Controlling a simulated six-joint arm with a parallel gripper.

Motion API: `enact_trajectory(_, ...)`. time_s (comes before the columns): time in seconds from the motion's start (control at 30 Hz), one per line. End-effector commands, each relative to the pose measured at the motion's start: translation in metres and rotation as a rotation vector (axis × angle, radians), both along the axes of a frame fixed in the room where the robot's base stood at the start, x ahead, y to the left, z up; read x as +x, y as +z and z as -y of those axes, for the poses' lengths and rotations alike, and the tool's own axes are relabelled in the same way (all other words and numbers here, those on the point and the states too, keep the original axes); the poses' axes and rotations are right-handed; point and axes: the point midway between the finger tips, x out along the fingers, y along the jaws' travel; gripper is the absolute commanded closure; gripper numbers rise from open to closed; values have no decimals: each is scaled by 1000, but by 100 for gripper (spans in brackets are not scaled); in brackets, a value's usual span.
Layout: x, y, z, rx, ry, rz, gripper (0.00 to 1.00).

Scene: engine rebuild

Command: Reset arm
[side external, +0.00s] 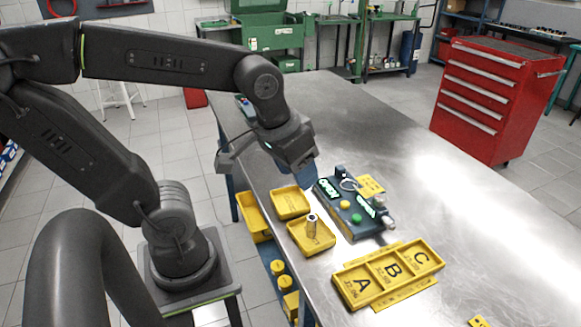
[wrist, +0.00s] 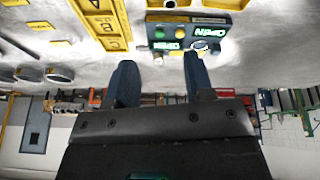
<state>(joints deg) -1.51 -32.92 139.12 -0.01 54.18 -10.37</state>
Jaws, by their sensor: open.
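My gripper (side external: 306,176) hangs above the metal table, behind and above the small yellow trays. In the wrist view, my gripper (wrist: 160,78) shows two blue fingers set apart with nothing between them. A dark control box (side external: 350,208) with lit OPEN signs, a yellow button and a green button stands to the right of and below my gripper; the box also shows in the wrist view (wrist: 166,44).
A yellow three-compartment tray (side external: 437,262) marked A, B and C lies at the front of the table (side external: 400,155). Yellow bins (side external: 253,218) stand beside the table's left edge. A red tool cabinet (side external: 490,95) stands behind to the right. The table's far part is mostly clear.

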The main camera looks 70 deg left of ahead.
Motion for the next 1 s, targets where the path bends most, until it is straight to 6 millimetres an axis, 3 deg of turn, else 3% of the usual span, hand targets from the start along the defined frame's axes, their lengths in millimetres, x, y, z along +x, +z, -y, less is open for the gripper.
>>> enact_trajectory(0.1,-14,9,4,44,-121,98,52)
enact_trajectory(0.27,-20,13,6,75,-191,148,52)
enact_trajectory(1.0,-20,13,6,76,-192,148,52)
